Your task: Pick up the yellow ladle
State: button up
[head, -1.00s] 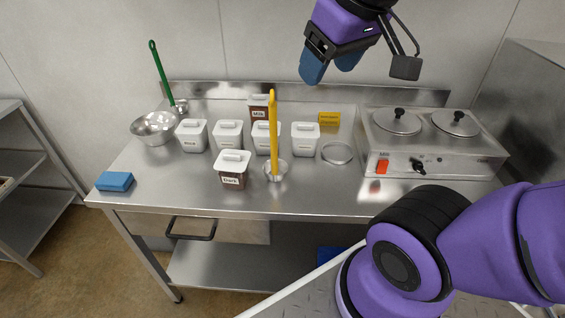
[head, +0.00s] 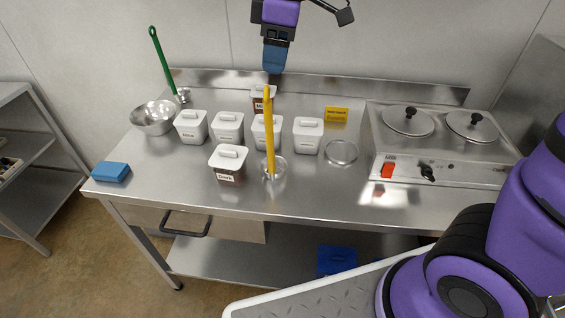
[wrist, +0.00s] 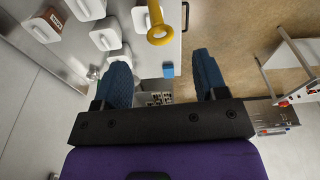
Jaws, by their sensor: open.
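The yellow ladle (head: 269,137) stands upright near the front middle of the steel table, its bowl end low by the table and its long handle pointing up. My gripper (head: 274,68) is above the handle's top end, with its blue fingers pointing down. In the wrist view, my open fingers (wrist: 163,75) are wide apart with nothing held between them. The ladle's looped yellow handle end (wrist: 160,36) shows just beyond the fingertips, roughly in line with the gap. Whether a finger touches the handle cannot be told, but they look apart.
White lidded tubs (head: 228,127) stand behind and left of the ladle, with a Dark tub (head: 228,163) close beside it. A metal bowl (head: 154,118), green ladle (head: 161,60) and blue sponge (head: 111,172) are left. A two-lid warmer (head: 437,150) stands right. The table's front is clear.

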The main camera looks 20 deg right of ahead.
aim_at(267, 90)
jog(key=f, duration=0.5)
jog(key=shift+w+a, duration=0.15)
jog(key=shift+a, duration=0.2)
jog(key=shift+w+a+f, duration=0.1)
jog(key=shift+a+f, duration=0.15)
jog(key=shift+f, duration=0.6)
jog(key=shift+w+a+f, duration=0.1)
jog(key=shift+a+f, duration=0.1)
jog(key=shift+f, duration=0.65)
jog(key=shift+w+a+f, duration=0.1)
jog(key=shift+a+f, duration=0.15)
jog(key=shift+f, duration=0.6)
grip_shut()
